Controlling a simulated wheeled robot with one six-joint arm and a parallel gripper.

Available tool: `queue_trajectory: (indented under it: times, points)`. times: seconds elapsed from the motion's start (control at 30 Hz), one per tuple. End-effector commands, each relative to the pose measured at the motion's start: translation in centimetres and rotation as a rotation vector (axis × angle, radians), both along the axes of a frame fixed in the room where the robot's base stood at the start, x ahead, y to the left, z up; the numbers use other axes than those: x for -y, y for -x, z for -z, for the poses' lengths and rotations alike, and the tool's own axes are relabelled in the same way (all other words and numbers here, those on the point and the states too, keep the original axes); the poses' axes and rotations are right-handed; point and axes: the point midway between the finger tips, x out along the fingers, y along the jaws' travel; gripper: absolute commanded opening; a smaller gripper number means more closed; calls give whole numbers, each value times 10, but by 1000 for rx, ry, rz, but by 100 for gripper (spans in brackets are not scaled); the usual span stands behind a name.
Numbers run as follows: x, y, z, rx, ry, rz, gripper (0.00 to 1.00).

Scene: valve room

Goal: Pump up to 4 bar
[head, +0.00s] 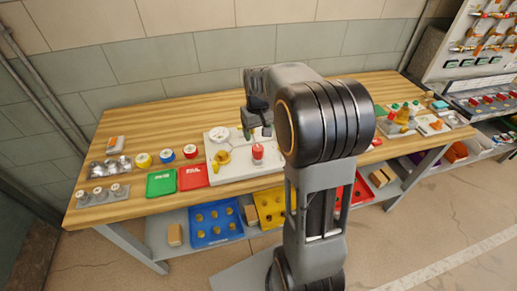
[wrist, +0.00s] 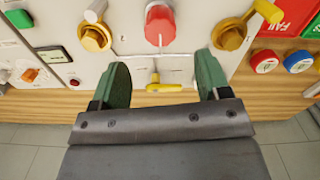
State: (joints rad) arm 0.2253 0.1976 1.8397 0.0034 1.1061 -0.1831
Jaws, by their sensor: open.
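A white test board (head: 232,177) lies on the wooden bench and carries a red-topped part (head: 257,151), which looks like the pump. A round white gauge (head: 218,134) and a yellow fitting (head: 222,157) are to its left; the gauge reading is too small to read. My gripper (head: 256,130) is above the board's back part. In the wrist view my gripper (wrist: 163,70) is open and empty, with green fingers either side of a small yellow lever (wrist: 170,87). The red part (wrist: 160,25) is beyond the fingertips, between two brass-yellow fittings (wrist: 95,36) (wrist: 230,34). Contact cannot be told.
Green (head: 160,183) and red (head: 193,177) panels lie left of the board, with several coloured round caps (head: 167,156) behind them. A metal tray (head: 110,168) is further left. Blue (head: 215,222) and yellow (head: 270,208) bins stand on the lower shelf. My arm hides the bench's middle.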

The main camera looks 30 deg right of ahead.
Motion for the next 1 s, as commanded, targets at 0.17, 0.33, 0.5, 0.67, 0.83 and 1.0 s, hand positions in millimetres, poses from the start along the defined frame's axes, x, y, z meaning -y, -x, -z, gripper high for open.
queue_trajectory:
  times: [0.17,0.33,0.5,0.67,0.83,1.0]
  points:
    - [-1,1,35,-4,-1,0,70]
    - [-1,1,62,-3,-1,0,70]
    - [-1,0,79,0,0,0,70]
    - [-1,0,87,1,0,-1,70]
    - [-1,0,89,1,0,-1,70]
    - [-1,0,89,1,0,-1,69]
